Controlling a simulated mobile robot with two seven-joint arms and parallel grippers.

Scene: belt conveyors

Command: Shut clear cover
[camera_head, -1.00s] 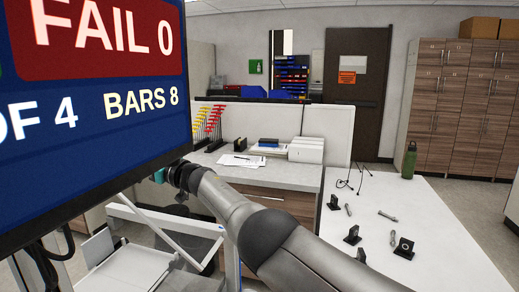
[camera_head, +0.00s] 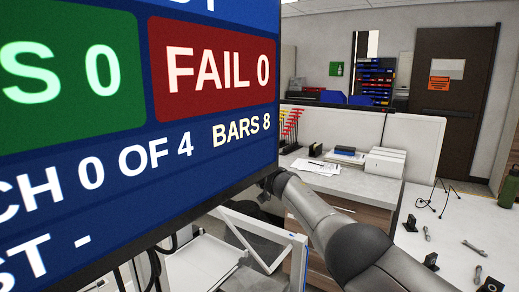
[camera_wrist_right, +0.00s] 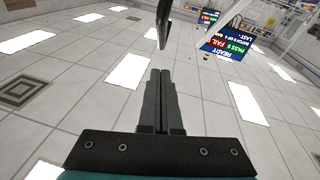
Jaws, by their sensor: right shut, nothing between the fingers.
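In the head view, a white frame (camera_head: 296,262) with a slanting white bar (camera_head: 243,238) stands low, below the big screen. It looks like part of the clear cover, but its pane is hard to make out. My right arm reaches in from the lower right, and its gripper is hidden behind the screen. In the right wrist view, my right gripper (camera_wrist_right: 161,74) is shut and empty, its fingers side by side. A dark bar, perhaps a handle (camera_wrist_right: 163,22), stands just beyond the fingertips with a visible gap. My left gripper is not in view.
The large status screen (camera_head: 120,110) blocks much of the left of the head view. A grey bench (camera_head: 375,190) with papers and a white worktable (camera_head: 455,225) with small black parts lie behind and right of my arm. A second screen (camera_wrist_right: 228,44) shows in the wrist view.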

